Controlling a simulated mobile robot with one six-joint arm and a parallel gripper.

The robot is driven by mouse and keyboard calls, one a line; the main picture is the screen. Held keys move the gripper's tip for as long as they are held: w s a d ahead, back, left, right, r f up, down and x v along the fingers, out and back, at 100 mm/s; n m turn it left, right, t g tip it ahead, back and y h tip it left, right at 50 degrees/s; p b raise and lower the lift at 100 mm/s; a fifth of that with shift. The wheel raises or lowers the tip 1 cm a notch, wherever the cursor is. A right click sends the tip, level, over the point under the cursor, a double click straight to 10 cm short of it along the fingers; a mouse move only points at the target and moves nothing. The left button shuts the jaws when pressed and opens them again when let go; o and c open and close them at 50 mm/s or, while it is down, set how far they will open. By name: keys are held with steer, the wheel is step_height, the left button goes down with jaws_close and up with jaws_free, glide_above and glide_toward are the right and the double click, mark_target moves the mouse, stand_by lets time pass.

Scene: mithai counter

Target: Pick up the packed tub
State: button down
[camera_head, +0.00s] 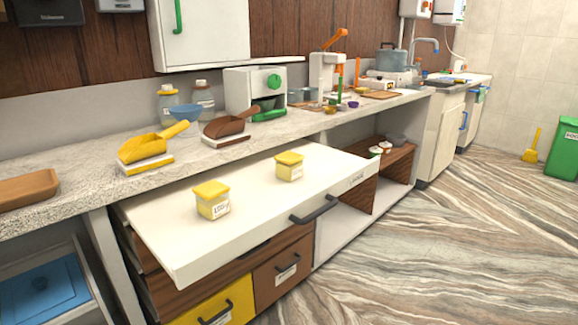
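Two small tubs with yellow lids stand upright on a white pull-out top below the counter in the head view. The nearer tub (213,206) is left of the middle and carries a white label on its front. The farther tub (289,171) stands to its right and also has a label. Both lids appear shut, and what is inside cannot be made out. I cannot tell which one is the packed tub. Nothing touches either tub, and they stand apart. My gripper is not in view.
The white pull-out top (262,228) has a dark handle (315,209) and juts over wooden and yellow drawers (215,306). On the stone counter behind are a yellow scoop (152,145), a brown scoop (229,124) and a white machine (253,90).

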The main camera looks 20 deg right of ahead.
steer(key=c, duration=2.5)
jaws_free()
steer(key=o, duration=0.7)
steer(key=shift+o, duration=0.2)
